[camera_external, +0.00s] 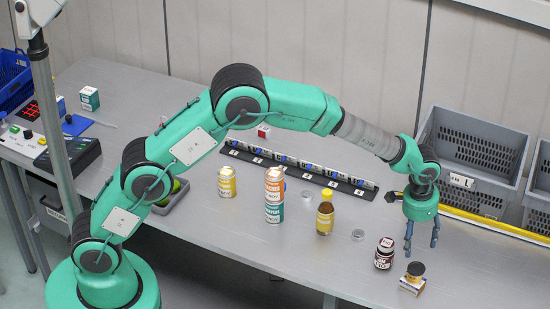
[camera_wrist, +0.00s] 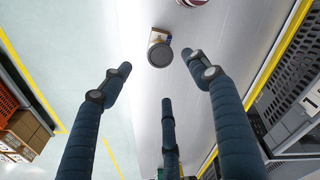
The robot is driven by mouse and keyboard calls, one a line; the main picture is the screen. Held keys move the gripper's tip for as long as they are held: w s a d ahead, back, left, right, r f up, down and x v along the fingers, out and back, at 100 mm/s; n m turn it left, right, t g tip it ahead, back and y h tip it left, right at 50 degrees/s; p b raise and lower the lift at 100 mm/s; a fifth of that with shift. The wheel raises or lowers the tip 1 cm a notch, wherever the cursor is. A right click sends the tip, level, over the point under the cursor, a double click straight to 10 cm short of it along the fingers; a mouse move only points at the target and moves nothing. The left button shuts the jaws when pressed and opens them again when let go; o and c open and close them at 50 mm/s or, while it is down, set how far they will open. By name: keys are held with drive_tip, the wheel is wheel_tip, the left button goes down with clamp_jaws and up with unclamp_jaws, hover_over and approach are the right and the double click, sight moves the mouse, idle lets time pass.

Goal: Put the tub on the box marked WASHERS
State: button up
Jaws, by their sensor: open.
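A small dark-lidded tub (camera_external: 415,269) with a yellowish band sits on top of a small white and orange box (camera_external: 411,287) near the table's front right edge. The print on the box is too small to read. In the wrist view the tub's round grey lid (camera_wrist: 160,55) covers part of the box (camera_wrist: 158,36). My gripper (camera_external: 421,246) is open and empty, pointing down, above and a little behind the tub. In the wrist view its fingers (camera_wrist: 158,72) are spread apart and touch nothing; the tub is just beyond their tips.
A dark jar (camera_external: 384,253) stands just left of the box. A brown bottle (camera_external: 325,212), stacked cans (camera_external: 274,195) and a yellow can (camera_external: 227,182) stand farther left. Grey crates (camera_external: 470,185) are behind my gripper. The table's front edge is close to the box.

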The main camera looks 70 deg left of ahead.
drive_tip(key=s+a+r+t, duration=0.1)
drive_tip(key=s+a+r, duration=0.3)
drive_tip(key=s+r, duration=0.9)
drive_tip(key=s+a+r+t, duration=0.1)
drive_tip(key=s+a+r, duration=0.3)
drive_tip(key=s+r, duration=0.9)
drive_tip(key=s+a+t, duration=0.1)
drive_tip(key=s+a, duration=0.1)
drive_tip(key=s, duration=1.3)
drive_tip(key=s+a+r+t, duration=0.1)
drive_tip(key=s+a, duration=0.1)
drive_tip(key=s, duration=1.3)
drive_tip(key=shift+a, duration=0.25)
drive_tip(key=shift+f, duration=0.1)
wheel_tip(320, 180, down, 4)
drive_tip(key=b, duration=0.4)
drive_tip(key=shift+f, duration=0.15)
